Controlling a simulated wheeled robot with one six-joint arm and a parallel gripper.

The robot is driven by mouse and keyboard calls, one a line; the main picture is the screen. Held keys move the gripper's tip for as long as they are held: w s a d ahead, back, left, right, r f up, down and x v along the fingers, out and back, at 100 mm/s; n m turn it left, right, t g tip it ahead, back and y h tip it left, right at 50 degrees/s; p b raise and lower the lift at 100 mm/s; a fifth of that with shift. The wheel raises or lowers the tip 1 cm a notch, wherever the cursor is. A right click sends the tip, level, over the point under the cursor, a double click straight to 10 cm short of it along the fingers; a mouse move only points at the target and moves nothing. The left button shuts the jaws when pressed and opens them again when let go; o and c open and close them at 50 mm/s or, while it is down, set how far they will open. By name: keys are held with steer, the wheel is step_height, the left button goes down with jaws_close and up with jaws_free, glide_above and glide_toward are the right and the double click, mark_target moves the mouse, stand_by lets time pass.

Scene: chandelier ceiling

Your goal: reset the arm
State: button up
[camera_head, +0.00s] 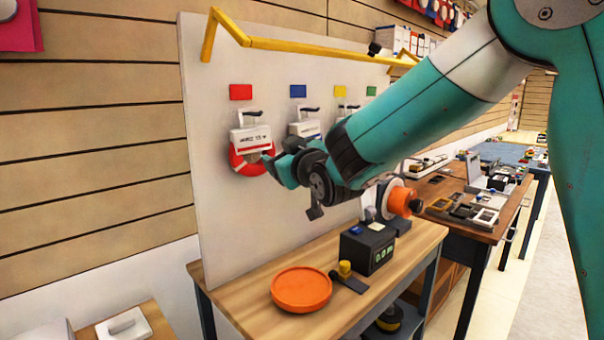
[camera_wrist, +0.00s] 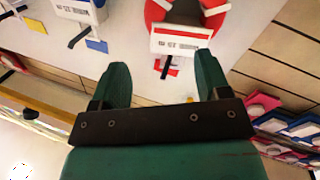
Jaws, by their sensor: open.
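My teal arm reaches in from the upper right of the head view, and my gripper (camera_head: 272,166) is at its left end, close to the white upright board (camera_head: 240,215). In the wrist view my gripper (camera_wrist: 161,74) has its two green fingers spread apart with nothing between them. A white labelled box (camera_head: 250,139) with a red ring (camera_head: 238,161) around its lower part hangs on the board by the gripper. In the wrist view the box (camera_wrist: 180,42) and ring (camera_wrist: 215,15) lie beyond the fingertips. I cannot tell whether the gripper touches them.
A wooden workbench (camera_head: 255,315) below the arm bears an orange round dish (camera_head: 301,289) and a dark box with a display (camera_head: 367,248). A yellow rail (camera_head: 310,46) runs along the board's top. More tables with items stand at the right. The bench's front left is clear.

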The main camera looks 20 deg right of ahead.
steer(key=s+a+f+g, duration=0.1)
steer(key=s+f+g, duration=0.3)
steer(key=s, duration=0.8)
steer(key=s+a+f+g+y, duration=0.1)
steer(key=s+f+g, duration=0.3)
steer(key=s+g, duration=0.4)
steer(key=s+a+f+n+g, duration=0.1)
steer(key=s+f+g, duration=0.3)
steer(key=s, duration=1.2)
steer(key=shift+a+g+y+p, duration=0.3)
steer(key=shift+a+g, duration=0.6)
steer(key=shift+w, duration=0.1)
steer(key=shift+c, duration=0.2)
